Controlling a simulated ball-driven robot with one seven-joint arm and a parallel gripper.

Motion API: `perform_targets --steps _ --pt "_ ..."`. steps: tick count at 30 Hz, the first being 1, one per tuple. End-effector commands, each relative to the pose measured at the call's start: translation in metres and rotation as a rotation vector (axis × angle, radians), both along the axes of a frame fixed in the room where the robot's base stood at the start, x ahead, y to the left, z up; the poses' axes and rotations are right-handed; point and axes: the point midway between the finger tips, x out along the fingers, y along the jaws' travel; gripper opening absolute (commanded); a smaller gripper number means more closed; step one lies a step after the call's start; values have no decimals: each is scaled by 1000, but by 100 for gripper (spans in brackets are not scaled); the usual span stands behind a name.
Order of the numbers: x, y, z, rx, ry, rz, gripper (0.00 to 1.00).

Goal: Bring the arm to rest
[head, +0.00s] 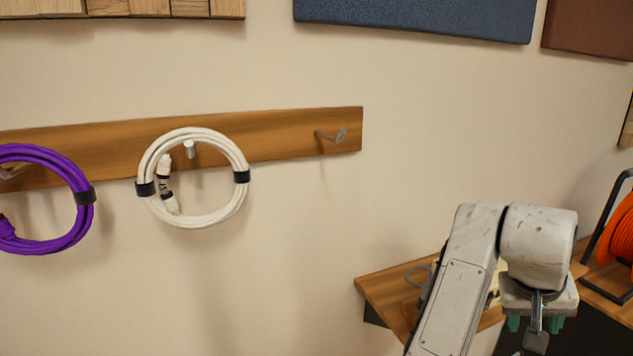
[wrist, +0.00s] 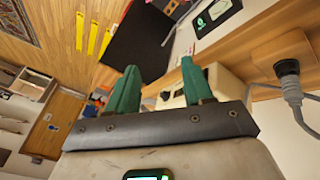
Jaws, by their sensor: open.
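My arm shows at the lower right of the head view, folded with its white links raised in front of a wooden shelf. My gripper (head: 535,324) hangs at the arm's end, and its green fingertips point down. In the wrist view my gripper (wrist: 158,90) shows two green fingers standing well apart. Nothing is between them, so it is open and empty. It touches nothing that I can see.
A wooden rail (head: 285,136) on the wall carries a white coiled cable (head: 215,212) and a purple coiled cable (head: 45,243); its right peg (head: 340,134) is bare. A wooden shelf (head: 385,287) lies behind my arm. An orange cable reel (head: 618,235) stands at the right edge.

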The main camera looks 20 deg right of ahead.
Motion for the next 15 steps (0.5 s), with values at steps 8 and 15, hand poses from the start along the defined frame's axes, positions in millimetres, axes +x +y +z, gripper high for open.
perform_targets --steps 8,15 --pt "-11 0 -59 -127 18 166 51" --pt "-31 29 -126 -115 49 354 51"
